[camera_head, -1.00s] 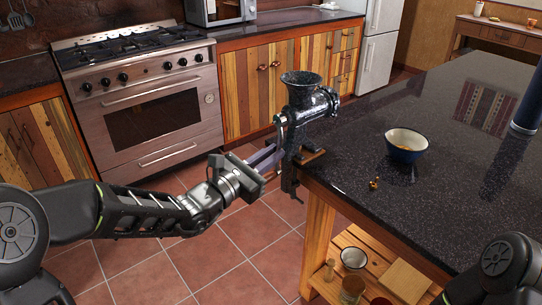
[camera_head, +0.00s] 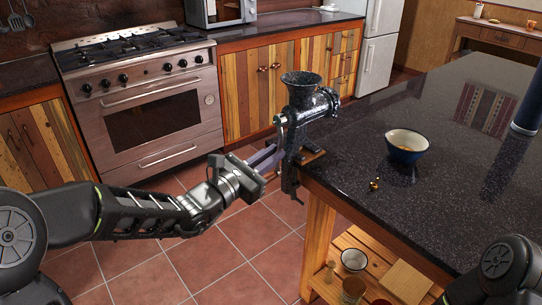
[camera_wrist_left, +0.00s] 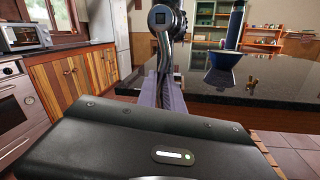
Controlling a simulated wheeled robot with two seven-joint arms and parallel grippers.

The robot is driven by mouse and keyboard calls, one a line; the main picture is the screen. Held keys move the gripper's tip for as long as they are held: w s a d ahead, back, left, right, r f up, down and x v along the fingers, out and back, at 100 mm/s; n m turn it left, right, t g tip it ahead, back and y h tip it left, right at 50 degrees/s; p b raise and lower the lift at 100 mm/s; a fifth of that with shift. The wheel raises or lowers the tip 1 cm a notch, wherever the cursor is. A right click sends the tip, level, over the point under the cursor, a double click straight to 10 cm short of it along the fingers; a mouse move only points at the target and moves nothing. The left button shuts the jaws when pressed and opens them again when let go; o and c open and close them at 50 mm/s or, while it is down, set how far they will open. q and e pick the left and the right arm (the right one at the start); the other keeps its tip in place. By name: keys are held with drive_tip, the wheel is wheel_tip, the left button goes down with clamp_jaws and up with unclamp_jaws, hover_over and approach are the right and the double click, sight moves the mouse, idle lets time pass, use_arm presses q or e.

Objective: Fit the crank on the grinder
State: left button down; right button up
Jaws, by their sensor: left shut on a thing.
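The dark speckled grinder (camera_head: 303,97) stands upright at the near left edge of the island counter, with its funnel mouth up. My left gripper (camera_head: 268,157) is shut at the grinder's left side. It holds the crank (camera_head: 280,134), a slim curved metal arm rising from between the fingers. The crank's upper end is beside the grinder body, at its left. Whether the head is seated on the shaft cannot be told. My right gripper is out of view.
The dark counter (camera_head: 455,135) carries a blue and white bowl (camera_head: 407,146), a small brass-coloured piece (camera_head: 374,184) and a striped cloth (camera_head: 486,108). A shelf below holds jars and a board (camera_head: 405,281). A stove (camera_head: 143,95) stands behind; tiled floor lies between.

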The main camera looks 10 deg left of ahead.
use_arm(q)
drive_tip(key=shift+d+r, duration=0.1)
drive_tip(key=shift+r, duration=0.05)
drive_tip(key=c, duration=1.9)
unclamp_jaws()
drive_tip(key=shift+c, duration=0.2)
drive_tip(key=o, duration=0.6)
drive_tip(key=shift+c, duration=0.2)
drive_tip(key=shift+c, duration=0.5)
drive_tip(key=shift+s+a+f, duration=0.2)
drive_tip(key=shift+s+a, duration=0.2)
drive_tip(key=shift+s, duration=0.05)
drive_tip(key=v, duration=0.4)
drive_tip(key=shift+s+a, duration=0.15)
drive_tip(key=shift+s, duration=0.2)
